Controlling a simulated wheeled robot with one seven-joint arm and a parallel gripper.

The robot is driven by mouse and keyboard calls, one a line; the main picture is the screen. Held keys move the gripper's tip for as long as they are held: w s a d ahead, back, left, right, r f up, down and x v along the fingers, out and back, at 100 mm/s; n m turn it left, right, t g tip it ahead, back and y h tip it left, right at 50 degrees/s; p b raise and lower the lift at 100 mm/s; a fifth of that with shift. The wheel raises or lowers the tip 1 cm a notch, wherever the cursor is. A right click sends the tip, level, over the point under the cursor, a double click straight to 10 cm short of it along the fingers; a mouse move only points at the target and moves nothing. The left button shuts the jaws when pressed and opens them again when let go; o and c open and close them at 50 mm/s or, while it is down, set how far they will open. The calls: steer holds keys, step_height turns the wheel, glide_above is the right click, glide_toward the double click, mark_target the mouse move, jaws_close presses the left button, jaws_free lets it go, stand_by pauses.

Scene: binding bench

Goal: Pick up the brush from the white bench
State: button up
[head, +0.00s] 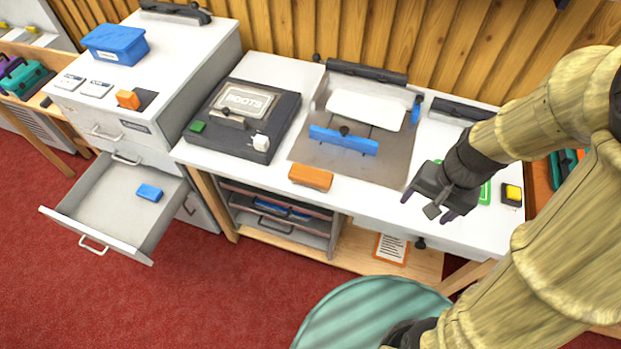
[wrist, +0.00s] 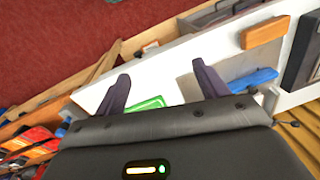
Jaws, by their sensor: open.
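My gripper (head: 427,206) is open and empty above the front right part of the white bench (head: 458,226). Its two dark fingers also show in the wrist view (wrist: 160,72), spread apart with nothing between them. No thing with clear bristles or a handle shows, so I cannot tell for sure which is the brush. An orange block-shaped thing (head: 311,177) lies near the bench's front edge, left of my gripper and apart from it. It shows at the upper right of the wrist view (wrist: 264,34). My arm and gripper hide part of the bench's right side.
A board with a blue bar (head: 343,140) and a black box marked ROOTS (head: 246,115) stand on the bench. A green-edged item (head: 485,193) and a yellow-topped block (head: 512,194) lie at right. An open drawer (head: 112,212) juts out at left. The front bench strip is mostly clear.

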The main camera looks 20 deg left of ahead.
steer(key=w+a+f+m+g+y+b, duration=0.2)
steer(key=w+a+f+m+g+y, duration=0.1)
steer(key=a+f+m+y, duration=0.4)
steer(key=m+t+y+b, duration=0.1)
steer(key=m+t+y, duration=0.35)
steer(key=m, duration=0.45)
glide_toward(321, 177)
steer(key=w+v, duration=0.1)
steer(key=v, duration=0.5)
steer(key=shift+f+g+y, duration=0.1)
steer(key=shift+g+y, duration=0.35)
steer(key=p+x, duration=0.1)
steer(key=x, duration=1)
steer(key=shift+a+f, duration=0.2)
steer(key=shift+a, duration=0.15)
steer(key=shift+a+f, duration=0.15)
steer(key=shift+a, duration=0.05)
steer(key=shift+f+p+x, duration=0.15)
steer(key=shift+p+x, duration=0.3)
steer(key=shift+x, duration=0.85)
steer(key=shift+f+p+x, duration=0.15)
steer(key=shift+p+x, duration=0.3)
steer(key=shift+x, duration=0.85)
steer(key=shift+w+d, duration=0.1)
steer(key=shift+d, duration=0.05)
